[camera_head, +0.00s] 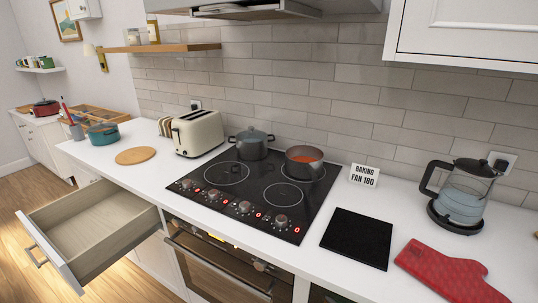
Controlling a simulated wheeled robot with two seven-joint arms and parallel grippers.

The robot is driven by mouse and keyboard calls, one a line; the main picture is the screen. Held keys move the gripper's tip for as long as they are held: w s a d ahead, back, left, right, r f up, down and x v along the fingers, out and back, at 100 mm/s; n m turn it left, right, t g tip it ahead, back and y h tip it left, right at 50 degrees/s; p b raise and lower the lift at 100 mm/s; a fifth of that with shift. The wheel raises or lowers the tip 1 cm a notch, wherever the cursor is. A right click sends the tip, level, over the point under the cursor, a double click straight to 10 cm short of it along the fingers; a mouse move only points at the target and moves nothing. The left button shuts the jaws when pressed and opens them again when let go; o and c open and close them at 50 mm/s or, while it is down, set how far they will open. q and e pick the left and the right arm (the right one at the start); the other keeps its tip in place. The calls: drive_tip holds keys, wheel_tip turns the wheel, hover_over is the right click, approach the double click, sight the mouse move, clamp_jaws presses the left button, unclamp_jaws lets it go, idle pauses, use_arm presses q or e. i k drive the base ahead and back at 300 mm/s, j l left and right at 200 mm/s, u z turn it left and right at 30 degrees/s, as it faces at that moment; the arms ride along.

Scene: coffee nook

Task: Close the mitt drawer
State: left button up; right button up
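The open drawer (90,222) juts out from the counter front at the lower left. Its inside looks empty, and its front panel carries a bar handle (38,258). A red oven mitt (450,272) lies on the counter at the lower right, apart from the drawer. Neither of my grippers is in the head view.
A black cooktop (258,195) with a lidded pot (251,144) and an open pan (304,163) sits above the oven (220,262). A toaster (198,132), wooden board (136,155), black mat (357,238) and glass kettle (460,200) stand on the counter. Floor beside the drawer is clear.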

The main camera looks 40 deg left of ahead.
sight(83, 232)
drive_tip(key=u, duration=0.5)
drive_tip(key=k+j+u, duration=0.1)
drive_tip(key=u, duration=0.35)
drive_tip(key=j+u, duration=0.1)
drive_tip(key=u, duration=0.4)
drive_tip(key=j+u, duration=0.1)
drive_tip(key=u, duration=0.4)
drive_tip(key=j+u, duration=0.1)
drive_tip(key=u, duration=0.4)
drive_tip(key=j+u, duration=0.1)
drive_tip(key=u, duration=0.35)
drive_tip(key=k+j, duration=0.05)
